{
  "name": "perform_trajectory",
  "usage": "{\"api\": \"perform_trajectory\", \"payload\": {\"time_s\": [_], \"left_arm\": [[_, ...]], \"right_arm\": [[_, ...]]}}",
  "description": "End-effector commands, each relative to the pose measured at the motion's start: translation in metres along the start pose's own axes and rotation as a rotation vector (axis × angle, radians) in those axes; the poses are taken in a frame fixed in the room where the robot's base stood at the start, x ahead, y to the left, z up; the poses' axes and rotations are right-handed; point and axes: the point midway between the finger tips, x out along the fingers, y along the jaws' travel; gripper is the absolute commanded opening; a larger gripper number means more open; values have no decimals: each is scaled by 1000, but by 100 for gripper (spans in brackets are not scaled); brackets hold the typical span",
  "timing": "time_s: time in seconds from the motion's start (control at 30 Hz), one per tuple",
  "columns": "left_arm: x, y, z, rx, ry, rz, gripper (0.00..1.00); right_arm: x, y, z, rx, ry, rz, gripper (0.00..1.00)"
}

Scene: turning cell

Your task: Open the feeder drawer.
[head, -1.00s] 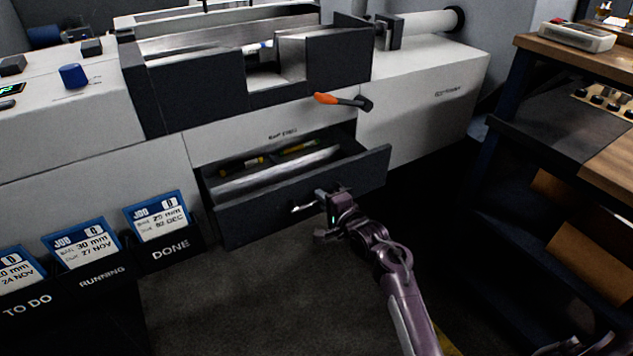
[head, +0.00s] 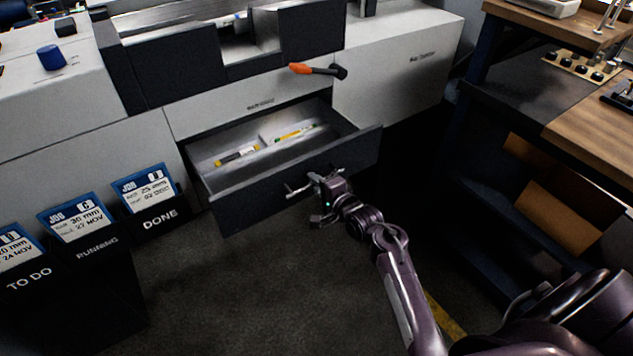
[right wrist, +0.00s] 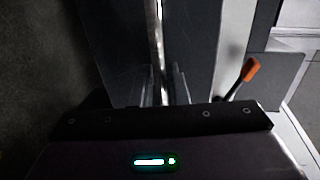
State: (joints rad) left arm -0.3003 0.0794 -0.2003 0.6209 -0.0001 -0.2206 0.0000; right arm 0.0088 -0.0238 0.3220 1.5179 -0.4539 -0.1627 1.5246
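The feeder drawer (head: 290,190) stands pulled out of the white and dark machine, its inside open to view. Two yellow-marked items (head: 237,156) (head: 295,132) lie in it, on either side of a low divider. My right gripper (head: 312,186) is at the drawer's front, at the metal bar handle (head: 294,192). In the right wrist view the handle (right wrist: 158,45) runs between the two fingers (right wrist: 160,88), which look closed on it. The exact finger contact is dark. My left gripper is not in view.
An orange-tipped lever (head: 302,69) sticks out above the drawer. Job-card holders (head: 160,219) stand at the left. A wooden-topped bench (head: 600,130) with dark shelves is at the right. The dark floor (head: 260,290) before the drawer is clear.

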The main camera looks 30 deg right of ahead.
Motion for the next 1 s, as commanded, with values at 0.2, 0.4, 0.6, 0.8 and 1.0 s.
{"api": "perform_trajectory", "payload": {"time_s": [0.2,0.4,0.6,0.8,1.0], "left_arm": [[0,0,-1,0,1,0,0],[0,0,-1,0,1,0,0],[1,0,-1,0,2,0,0],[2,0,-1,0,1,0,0],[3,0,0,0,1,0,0]], "right_arm": [[0,0,0,0,1,0,25],[-4,0,0,0,2,-1,25],[-35,2,0,1,2,1,25],[-66,2,0,1,1,1,25],[-78,0,0,0,0,0,25]]}}
